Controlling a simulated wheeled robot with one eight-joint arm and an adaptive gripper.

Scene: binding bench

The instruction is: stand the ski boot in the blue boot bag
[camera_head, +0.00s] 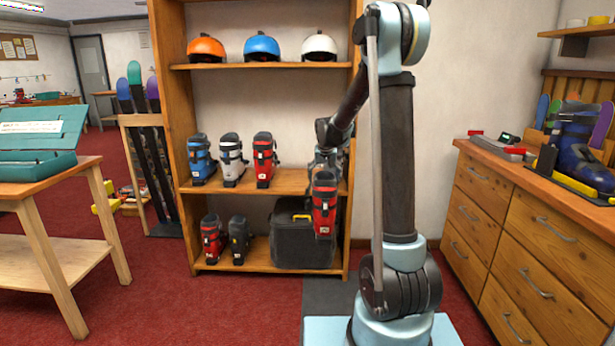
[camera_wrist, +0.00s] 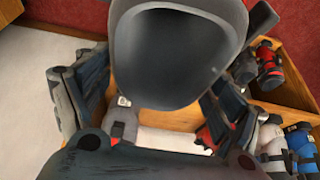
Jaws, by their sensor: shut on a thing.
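A red and black ski boot (camera_head: 325,208) hangs upright below my gripper (camera_head: 328,163) in the head view. My gripper is shut on its upper part, and the boot is in front of the shelf, overlapping the right side of a dark bag. In the wrist view my fingers reach in from left and right. A large dark grey hollow shape between them looks like the boot's cuff, though I cannot be sure. I see no blue boot bag; the only bag visible is dark grey (camera_head: 290,250), on the lower shelf, its right side partly hidden by the boot.
The wooden shelf unit (camera_head: 262,180) holds several other boots, and helmets on top. A drawer cabinet (camera_head: 520,240) with a blue boot (camera_head: 583,150) stands right. A workbench (camera_head: 60,180) stands left. Red carpet (camera_head: 190,300) is clear between bench and shelf.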

